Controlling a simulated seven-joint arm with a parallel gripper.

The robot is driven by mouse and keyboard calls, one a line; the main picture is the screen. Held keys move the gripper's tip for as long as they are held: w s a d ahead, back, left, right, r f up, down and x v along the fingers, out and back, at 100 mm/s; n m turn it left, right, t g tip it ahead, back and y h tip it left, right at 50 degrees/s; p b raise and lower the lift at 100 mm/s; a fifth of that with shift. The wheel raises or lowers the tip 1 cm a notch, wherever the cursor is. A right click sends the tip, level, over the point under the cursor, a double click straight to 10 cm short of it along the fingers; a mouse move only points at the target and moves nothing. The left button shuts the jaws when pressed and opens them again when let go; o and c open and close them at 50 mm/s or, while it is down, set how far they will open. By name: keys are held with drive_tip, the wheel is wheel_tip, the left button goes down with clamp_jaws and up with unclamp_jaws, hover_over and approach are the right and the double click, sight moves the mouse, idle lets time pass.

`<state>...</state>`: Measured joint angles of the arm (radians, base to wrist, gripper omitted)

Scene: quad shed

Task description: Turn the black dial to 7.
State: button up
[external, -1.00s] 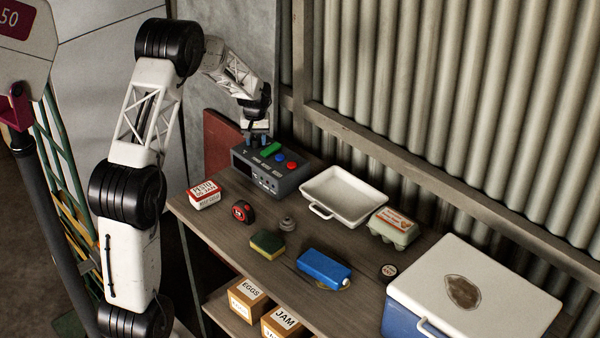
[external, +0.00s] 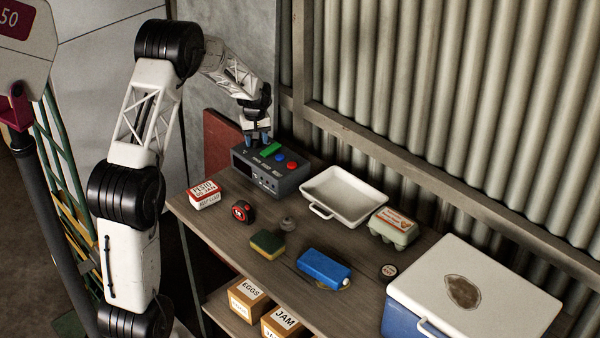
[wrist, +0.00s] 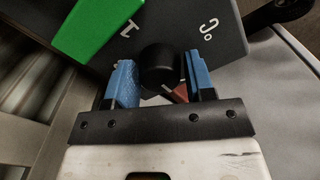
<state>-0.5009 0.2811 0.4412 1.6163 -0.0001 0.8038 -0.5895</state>
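The black dial (wrist: 160,66) sits on the dark grey face of the control box between my two blue fingers in the wrist view. My gripper (wrist: 160,72) is open around it; the left finger is close to the dial and a small gap shows at the right finger. White marks show on the panel beyond the dial, one like a 1 or 7 at left and one like a 3 at right. The dial's pointer setting cannot be made out. In the external view my gripper (external: 258,141) is at the back left of the control box (external: 272,176) and hides the dial.
A green block (external: 271,149) and red and blue buttons are on the box beside my gripper. A red-and-white carton (external: 204,194), a tape measure (external: 243,211), a sponge (external: 267,244) and a white tray (external: 322,210) are on the bench. A corrugated wall stands behind.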

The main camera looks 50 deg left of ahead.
drive_tip(key=shift+o, duration=1.4)
drive_tip(key=shift+r, duration=0.15)
drive_tip(key=shift+r, duration=3.75)
